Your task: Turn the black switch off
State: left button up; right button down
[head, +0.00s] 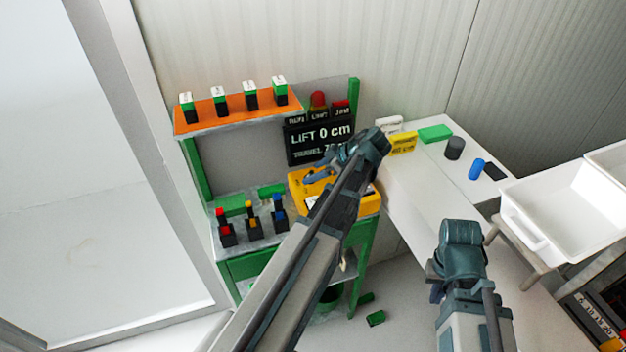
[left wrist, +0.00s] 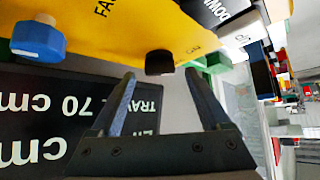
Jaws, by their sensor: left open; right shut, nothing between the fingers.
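The black switch (left wrist: 159,62) is a short dark knob on the face of a yellow box (left wrist: 110,35) in the left wrist view, which looks upside down. My left gripper (left wrist: 161,76) is open. Its fingertips stand left and right of the switch in that view, with the switch at or just beyond their tips; contact cannot be told. In the head view, my left gripper (head: 316,176) is over the yellow box (head: 368,201), and my arm hides part of the box and the switch. My right gripper (head: 436,284) is shut and empty, low and away from the box.
A blue knob (left wrist: 38,40) is on the same box. A black display (head: 308,142) reading "LIFT 0 cm" stands behind it. Small switches (head: 253,223) stand on the green bench to the left. A white table (head: 420,190) with several blocks and a white tray (head: 570,205) are right.

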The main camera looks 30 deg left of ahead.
pick_arm(q)
jog(key=shift+a+f, duration=0.45)
jog(key=shift+c, duration=0.2)
grip_shut()
jog(key=shift+s, duration=0.2)
jog(key=m+t, duration=0.1)
jog(key=m, duration=0.1)
jog(key=m+t, duration=0.2)
jog(key=shift+s, duration=0.3)
jog(key=shift+a+m+t+h, duration=0.1)
jog(key=shift+m+t+h, duration=1)
jog(key=shift+m+t, duration=0.95)
jog(key=shift+m+g, duration=0.25)
jog(key=shift+m, duration=0.2)
